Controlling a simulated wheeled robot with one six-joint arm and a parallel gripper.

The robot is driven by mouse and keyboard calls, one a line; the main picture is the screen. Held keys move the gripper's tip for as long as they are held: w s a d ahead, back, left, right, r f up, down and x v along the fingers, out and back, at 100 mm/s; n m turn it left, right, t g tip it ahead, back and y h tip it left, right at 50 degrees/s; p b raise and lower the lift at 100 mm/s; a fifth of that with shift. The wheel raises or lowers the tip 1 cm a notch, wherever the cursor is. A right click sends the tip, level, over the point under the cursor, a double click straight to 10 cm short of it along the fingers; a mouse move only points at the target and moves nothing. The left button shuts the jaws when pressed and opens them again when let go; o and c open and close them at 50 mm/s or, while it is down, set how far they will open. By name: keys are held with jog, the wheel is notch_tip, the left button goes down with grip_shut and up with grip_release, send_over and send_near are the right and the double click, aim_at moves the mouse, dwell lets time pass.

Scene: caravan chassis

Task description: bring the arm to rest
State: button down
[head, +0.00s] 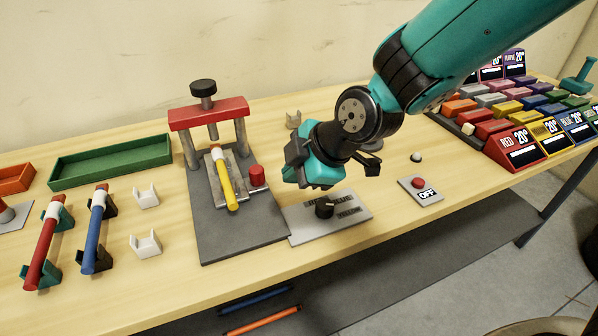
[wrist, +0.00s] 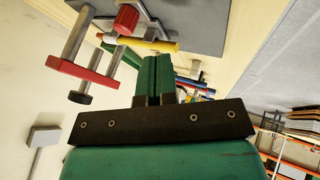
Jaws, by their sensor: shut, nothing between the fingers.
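My teal arm (head: 470,50) reaches in from the upper right over the workbench. My gripper (head: 312,178) hangs above the bench, between the press and the OFF button box, over the back of a grey plate with a black knob (head: 324,207). In the wrist view its green fingers (wrist: 155,75) are together with nothing between them. The gripper appears clear of the press, though its exact height above the plate is hard to tell.
The press with a red crossbar (head: 208,113) holds a yellow tube (head: 228,185). Red (head: 42,248) and blue (head: 95,232) tubes lie in holders at left, near a green tray (head: 110,162). The OFF button box (head: 421,190) and coloured blocks (head: 490,128) stand at right.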

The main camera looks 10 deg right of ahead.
jog(key=shift+s+d+r, duration=0.25)
jog(key=shift+d+r, duration=0.05)
jog(key=shift+r, duration=0.15)
jog(key=s+d+r+m+g, duration=0.1)
jog(key=s+d+r+m, duration=0.1)
jog(key=s, duration=0.4)
jog(key=s+d+r+m+g+h, duration=0.1)
jog(key=s+d+r+m, duration=0.2)
jog(key=s+d+m, duration=0.2)
jog(key=s+d+r+m+g+h, duration=0.1)
jog(key=s+d+r+m+g, duration=0.1)
jog(key=s+m, duration=0.4)
jog(key=shift+s+d+r, duration=0.5)
jog(key=shift+d+r, duration=0.15)
jog(key=shift+d, duration=0.2)
